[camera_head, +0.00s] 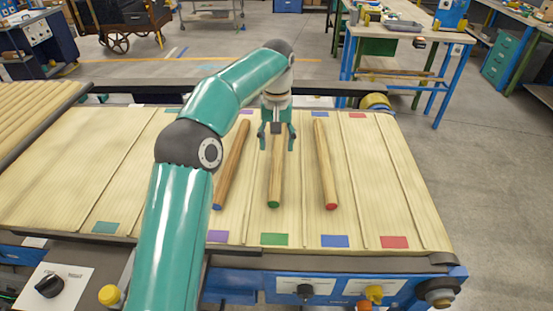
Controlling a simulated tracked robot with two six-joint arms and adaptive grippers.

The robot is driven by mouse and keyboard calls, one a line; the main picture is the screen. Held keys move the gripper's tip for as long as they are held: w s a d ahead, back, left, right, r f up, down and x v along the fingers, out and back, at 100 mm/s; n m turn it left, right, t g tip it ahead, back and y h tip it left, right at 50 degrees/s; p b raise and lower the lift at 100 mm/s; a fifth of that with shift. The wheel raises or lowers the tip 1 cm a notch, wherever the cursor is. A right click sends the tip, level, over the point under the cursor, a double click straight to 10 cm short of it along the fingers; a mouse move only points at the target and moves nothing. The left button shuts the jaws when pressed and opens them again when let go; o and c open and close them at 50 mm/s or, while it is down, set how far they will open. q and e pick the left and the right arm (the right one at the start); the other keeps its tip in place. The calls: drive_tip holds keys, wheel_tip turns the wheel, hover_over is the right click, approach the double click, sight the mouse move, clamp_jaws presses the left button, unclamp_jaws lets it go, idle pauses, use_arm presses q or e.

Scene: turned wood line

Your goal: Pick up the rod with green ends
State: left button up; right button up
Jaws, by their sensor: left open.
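The rod with green ends (275,180) lies lengthwise on the pale slatted conveyor belt, its near green end facing me. My left gripper (277,142) is over the far part of this rod, pointing down with its fingers apart, one on each side of the rod. I cannot tell whether the fingers touch it. The gripper hides the rod's far end. My right gripper is not in view.
A rod with a blue end (232,170) lies to the left and a rod with a red end (325,165) to the right. Coloured patches, such as a green patch (274,239), mark the belt (400,200). A control panel (335,290) runs along the near edge.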

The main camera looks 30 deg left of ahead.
sight(277, 155)
use_arm(q)
drive_tip(key=shift+w+a+f+p, duration=0.1)
drive_tip(key=shift+w+f+p, duration=0.05)
drive_tip(key=shift+f, duration=1.25)
drive_tip(key=shift+w+f+p, duration=0.1)
drive_tip(key=shift+f+p, duration=0.05)
drive_tip(key=shift+f, duration=1.25)
clamp_jaws()
